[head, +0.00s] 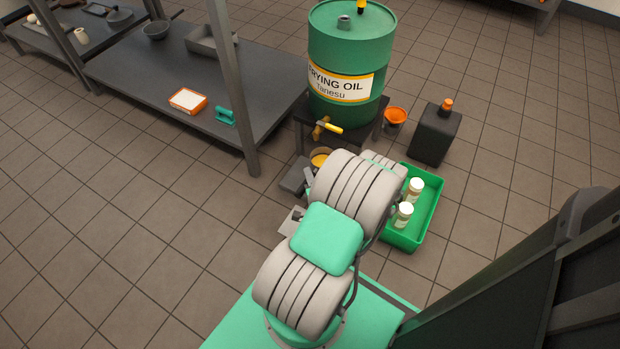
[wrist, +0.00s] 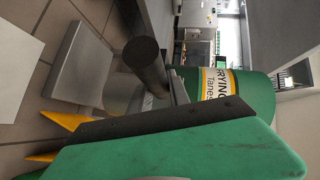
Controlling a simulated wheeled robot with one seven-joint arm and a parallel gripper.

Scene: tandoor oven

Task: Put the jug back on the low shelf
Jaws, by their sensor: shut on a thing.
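A jug-like vessel with yellow contents (head: 320,160) shows in the head view just beyond my arm, below the drum's tap; my arm hides part of it. In the wrist view, turned on its side, a pale grey cylinder (wrist: 124,92) beside a thick dark bar (wrist: 147,62) may be the same vessel and its handle. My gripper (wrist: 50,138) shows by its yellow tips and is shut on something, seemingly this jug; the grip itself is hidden. A low dark shelf (head: 110,75) stands at the left in the head view.
The shelf bears a bowl (head: 156,30), an orange-edged box (head: 188,100) and a green-handled tool (head: 225,117). A green oil drum (head: 345,50) stands on a stand. A green crate (head: 430,212) with bottles and a black can (head: 436,135) are at right. Floor at left is clear.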

